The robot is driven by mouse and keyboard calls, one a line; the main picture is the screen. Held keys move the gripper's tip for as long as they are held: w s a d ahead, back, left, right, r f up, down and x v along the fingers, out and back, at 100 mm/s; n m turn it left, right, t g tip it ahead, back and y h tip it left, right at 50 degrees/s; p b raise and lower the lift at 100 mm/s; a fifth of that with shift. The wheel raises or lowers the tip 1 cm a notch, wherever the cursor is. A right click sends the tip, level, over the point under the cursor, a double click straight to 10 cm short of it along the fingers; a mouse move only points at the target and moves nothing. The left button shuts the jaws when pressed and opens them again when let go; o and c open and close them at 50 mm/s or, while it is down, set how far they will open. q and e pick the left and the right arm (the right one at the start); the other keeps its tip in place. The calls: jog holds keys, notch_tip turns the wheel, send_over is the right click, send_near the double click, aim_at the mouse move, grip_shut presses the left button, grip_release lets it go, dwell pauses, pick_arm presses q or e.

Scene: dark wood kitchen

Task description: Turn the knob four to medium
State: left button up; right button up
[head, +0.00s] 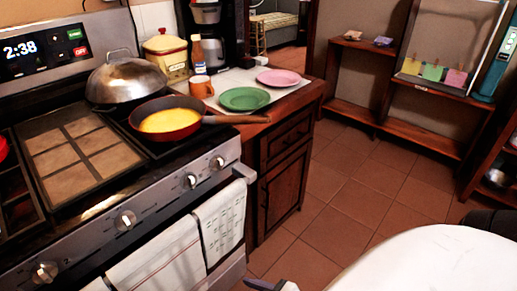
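The stove's sloping front panel (80,262) carries several silver knobs in a row. The rightmost visible knob (217,162) is near the right end of the panel. To its left are a second knob (190,181), a third (125,220) and one at the lower left (45,272). The knobs' numbers and settings are too small to read. My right arm's white link fills the lower right. A small dark and pale part at the bottom edge may belong to my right gripper, apart from the knobs; its fingers cannot be made out. My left gripper is out of view.
Towels (220,222) hang below the knobs. Tiled floor (340,195) is clear right of the cabinet.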

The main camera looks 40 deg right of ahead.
jog(key=w+d+r+t+h, duration=0.1)
jog(key=w+d+r+t, duration=0.3)
jog(key=w+d+r, duration=0.5)
jog(key=t, duration=0.3)
send_near(222, 166)
jog(key=shift+m, duration=0.3)
jog(key=w, duration=0.9)
jog(key=shift+a+f, duration=0.15)
jog(key=shift+a, duration=0.05)
jog(key=c, duration=1)
jog(key=shift+c, duration=0.2)
